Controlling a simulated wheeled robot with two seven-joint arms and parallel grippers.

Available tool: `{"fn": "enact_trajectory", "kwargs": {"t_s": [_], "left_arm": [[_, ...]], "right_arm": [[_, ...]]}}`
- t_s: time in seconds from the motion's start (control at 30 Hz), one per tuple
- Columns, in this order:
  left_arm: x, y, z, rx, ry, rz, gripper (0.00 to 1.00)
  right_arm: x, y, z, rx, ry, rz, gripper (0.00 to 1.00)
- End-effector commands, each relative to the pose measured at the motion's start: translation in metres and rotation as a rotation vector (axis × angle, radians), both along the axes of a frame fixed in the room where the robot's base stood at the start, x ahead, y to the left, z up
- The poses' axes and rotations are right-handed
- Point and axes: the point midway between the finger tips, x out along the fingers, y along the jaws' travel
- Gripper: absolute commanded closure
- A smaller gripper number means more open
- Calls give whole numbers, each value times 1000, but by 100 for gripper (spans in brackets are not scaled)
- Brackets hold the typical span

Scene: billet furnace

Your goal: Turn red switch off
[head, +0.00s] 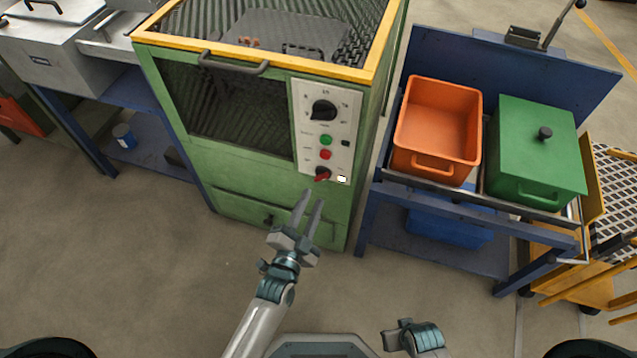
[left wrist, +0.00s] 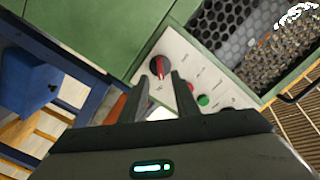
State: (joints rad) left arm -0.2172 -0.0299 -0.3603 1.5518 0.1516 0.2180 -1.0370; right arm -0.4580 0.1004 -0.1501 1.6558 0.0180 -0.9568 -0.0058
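The red switch (head: 322,174) is a rotary knob at the bottom of the pale control panel (head: 345,110) on the green furnace.
Above the red switch are a red button (head: 326,154), a green button (head: 326,140) and a black dial (head: 323,110). A blue stand to the right holds an orange bin (head: 436,120) and a green lidded box (head: 537,150). The floor before the furnace is clear.

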Motion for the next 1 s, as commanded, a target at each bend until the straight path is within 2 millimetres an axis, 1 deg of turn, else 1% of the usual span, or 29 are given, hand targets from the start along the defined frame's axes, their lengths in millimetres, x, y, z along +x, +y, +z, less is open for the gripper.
{"fn": "enact_trajectory", "kwargs": {"t_s": [0.03,0.2,0.4,0.53,0.83,0.87,0.9,0.97,1.0], "left_arm": [[10,-4,1,0,-2,-1,72],[36,-12,1,-1,-1,0,72],[57,-19,1,0,-1,0,72],[62,-20,0,-1,0,0,72],[63,-21,0,0,0,0,72],[63,-21,0,0,0,0,77],[63,-21,0,0,0,0,86],[63,-20,0,0,0,0,100],[63,-20,0,0,0,0,100]], "right_arm": [[0,0,0,0,-1,0,69],[1,0,0,0,-2,0,69],[3,0,2,1,-4,0,69],[3,0,2,0,-4,0,69],[3,0,3,0,-4,0,69],[3,0,3,0,-4,0,69],[3,0,3,0,-4,0,69],[3,0,3,0,-4,0,69],[3,0,3,0,-4,0,69]]}}
